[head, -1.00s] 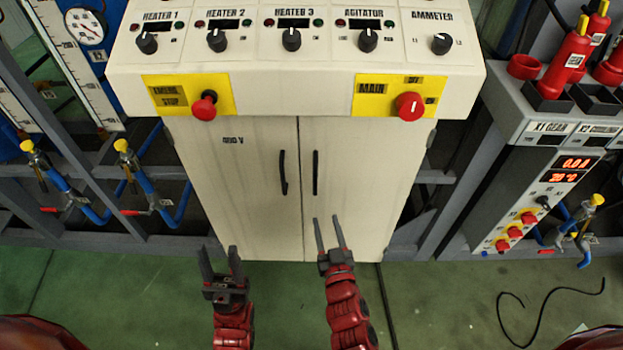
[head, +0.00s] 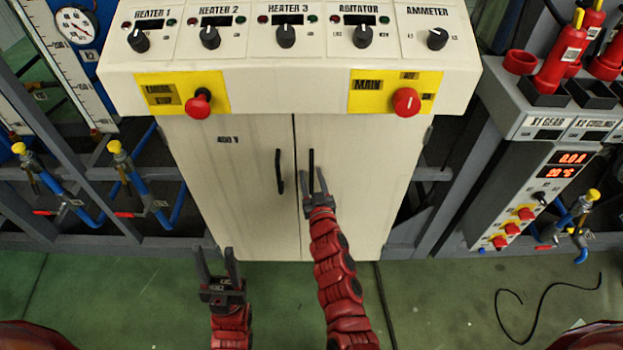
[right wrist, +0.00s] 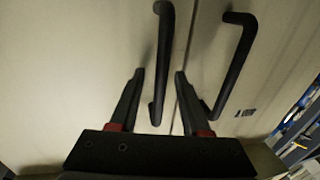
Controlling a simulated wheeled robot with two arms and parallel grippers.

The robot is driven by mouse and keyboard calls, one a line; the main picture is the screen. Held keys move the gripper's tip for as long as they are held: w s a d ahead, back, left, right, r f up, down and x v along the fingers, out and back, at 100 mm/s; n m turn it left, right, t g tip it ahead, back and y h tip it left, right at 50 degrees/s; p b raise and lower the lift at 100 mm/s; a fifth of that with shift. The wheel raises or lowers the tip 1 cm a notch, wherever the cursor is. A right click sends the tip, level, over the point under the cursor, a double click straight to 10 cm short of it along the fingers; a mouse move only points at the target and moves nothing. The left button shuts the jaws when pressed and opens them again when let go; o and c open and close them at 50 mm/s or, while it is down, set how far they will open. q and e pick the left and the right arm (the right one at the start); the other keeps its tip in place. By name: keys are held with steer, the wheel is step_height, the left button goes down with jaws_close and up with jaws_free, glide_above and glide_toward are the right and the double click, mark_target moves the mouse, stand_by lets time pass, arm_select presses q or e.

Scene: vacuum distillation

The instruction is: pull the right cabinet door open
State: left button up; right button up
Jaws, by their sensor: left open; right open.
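The right cabinet door (head: 350,190) is shut, flush with the left door along the middle seam. Its black upright bar handle (head: 311,158) is beside the seam. My right gripper (head: 313,172) is open at this handle, one finger on each side of it in the picture. In the right wrist view the handle (right wrist: 161,62) runs between the two open fingers (right wrist: 160,74); I cannot tell whether they touch it. The left door's handle (head: 279,172) stands apart and also shows in the right wrist view (right wrist: 237,62). My left gripper (head: 218,258) is open and empty, low before the cabinet.
A control panel with a red main knob (head: 405,101) and a red stop button (head: 198,104) overhangs the doors. Pipes with yellow-topped valves (head: 120,160) are at left. A power unit (head: 535,190) stands at right. The green floor (head: 440,300) before the cabinet has free room, apart from a black cable.

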jaws_close()
steer(key=shift+s, duration=0.1)
stand_by(1.3)
